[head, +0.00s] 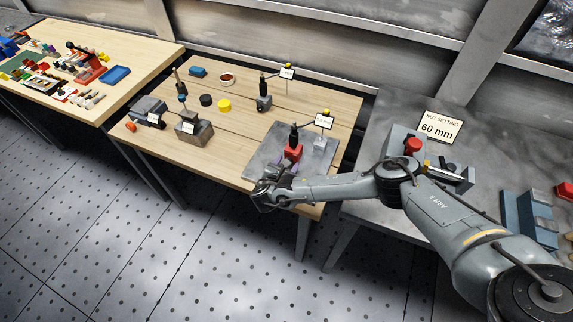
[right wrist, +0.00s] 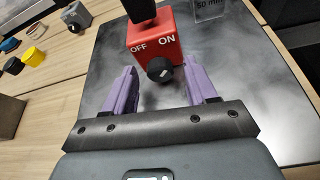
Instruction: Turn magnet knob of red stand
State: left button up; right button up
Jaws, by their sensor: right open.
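The red stand (head: 292,152) has a red base block and a dark post. It stands on a grey metal plate (head: 262,150) near the front right of the wooden table. In the right wrist view the red block (right wrist: 153,40) shows the words OFF and ON, and a black magnet knob (right wrist: 160,69) with a pale mark sits on its front face. My right gripper (right wrist: 161,85) is open, its two purple fingers on either side of the knob and apart from it. In the head view the right gripper (head: 277,185) is just in front of the stand. My left gripper is not in view.
A small sign (head: 323,121) stands beside the red stand. Another dark stand (head: 263,103), a yellow cylinder (head: 224,105) and grey blocks (head: 193,130) are further left. A grey bench (head: 357,215) with a 60 mm sign (head: 439,128) lies to the right.

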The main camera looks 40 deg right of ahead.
jog(key=p+v, duration=0.1)
jog(key=v, duration=0.9)
jog(key=shift+s+a+r, duration=0.15)
jog(key=shift+a+r, duration=0.05)
jog(key=shift+a, duration=0.1)
jog(key=shift+s+a, duration=0.1)
